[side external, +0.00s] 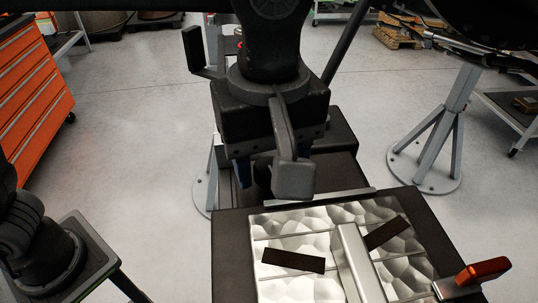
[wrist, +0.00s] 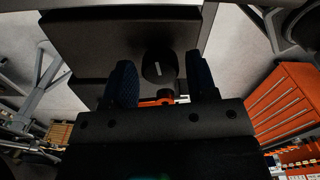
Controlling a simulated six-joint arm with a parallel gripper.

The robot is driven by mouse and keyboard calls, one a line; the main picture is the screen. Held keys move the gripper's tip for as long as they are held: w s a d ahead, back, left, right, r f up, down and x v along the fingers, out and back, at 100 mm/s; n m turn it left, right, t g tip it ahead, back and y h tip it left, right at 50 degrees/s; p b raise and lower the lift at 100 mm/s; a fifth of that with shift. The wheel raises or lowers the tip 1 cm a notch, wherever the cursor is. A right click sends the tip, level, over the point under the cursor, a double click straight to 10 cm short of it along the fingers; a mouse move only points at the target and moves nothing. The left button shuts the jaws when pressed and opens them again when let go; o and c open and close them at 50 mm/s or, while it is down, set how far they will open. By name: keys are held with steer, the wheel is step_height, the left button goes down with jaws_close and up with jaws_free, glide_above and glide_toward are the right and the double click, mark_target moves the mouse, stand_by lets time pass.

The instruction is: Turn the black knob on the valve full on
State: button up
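The black knob (wrist: 158,66) shows in the wrist view as a dark round shape with a short white mark, close to upright in the picture. An orange-red part, apparently the valve body (wrist: 164,98), shows just below it, partly hidden by my gripper. My gripper (wrist: 160,74) is open, with one blue textured finger on each side of the knob. I see gaps between the fingers and the knob, and no clear contact. In the side view my gripper (side external: 268,180) points down behind the patterned plate; its own parts largely hide the knob and valve there.
A dark bench with a patterned metal plate (side external: 320,218) and two dark strips lies in front. A red-orange handle (side external: 484,272) stands at its right. An orange drawer cabinet (side external: 35,90) is at left, a grey stand (side external: 440,130) at right. Open floor lies between.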

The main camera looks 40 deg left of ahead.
mark_target(269, 165)
steer(key=shift+o, duration=0.8)
step_height(269, 165, up, 14)
steer(key=shift+f, duration=0.1)
stand_by(0.3)
